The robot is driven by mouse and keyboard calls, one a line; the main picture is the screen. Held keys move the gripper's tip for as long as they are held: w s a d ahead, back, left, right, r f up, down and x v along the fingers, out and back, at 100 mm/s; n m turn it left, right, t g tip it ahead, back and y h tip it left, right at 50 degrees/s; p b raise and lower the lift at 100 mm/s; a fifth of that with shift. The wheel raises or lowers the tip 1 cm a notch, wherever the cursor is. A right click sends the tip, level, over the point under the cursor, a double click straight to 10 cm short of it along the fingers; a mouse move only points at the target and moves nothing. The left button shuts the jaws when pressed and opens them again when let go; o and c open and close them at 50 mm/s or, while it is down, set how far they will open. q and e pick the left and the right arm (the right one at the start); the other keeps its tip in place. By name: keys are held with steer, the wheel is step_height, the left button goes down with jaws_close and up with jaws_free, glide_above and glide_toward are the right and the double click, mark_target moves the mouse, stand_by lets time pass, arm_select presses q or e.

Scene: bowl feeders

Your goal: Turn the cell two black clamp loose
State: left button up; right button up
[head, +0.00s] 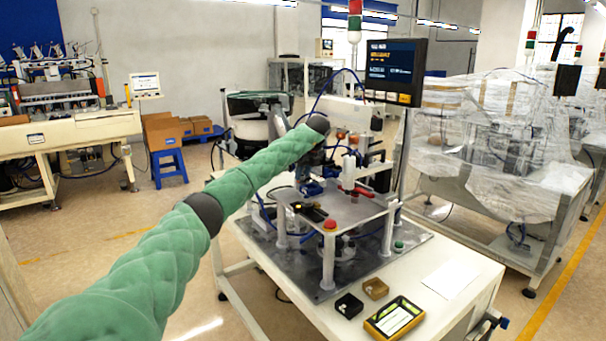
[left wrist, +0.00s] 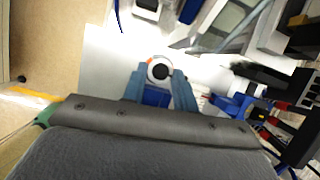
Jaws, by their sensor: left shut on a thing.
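A black clamp with yellow parts (head: 309,211) lies on the raised metal plate (head: 345,207) of the fixture on the white table. My left arm comes in from the left, and my left gripper (head: 311,188) is low behind the plate's left rear edge, partly hidden by the arm. In the left wrist view, the blue fingers of my left gripper (left wrist: 160,88) are shut on a small round piece (left wrist: 160,69) with a white rim and dark centre; I cannot tell whether it belongs to a clamp. My right gripper is not in view.
A red-handled clamp (head: 360,191) and a red button (head: 330,225) are on the plate. A monitor (head: 391,71) stands behind. A black box (head: 349,306), a brown box (head: 375,289) and a yellow-framed device (head: 395,317) lie at the table's front. White paper (head: 450,279) lies at right.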

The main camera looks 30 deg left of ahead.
arm_select(q)
steer(key=shift+r, duration=0.15)
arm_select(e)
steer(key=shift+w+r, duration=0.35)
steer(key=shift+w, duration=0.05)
arm_select(q)
steer(key=o, duration=1)
steer(key=shift+c, duration=0.2)
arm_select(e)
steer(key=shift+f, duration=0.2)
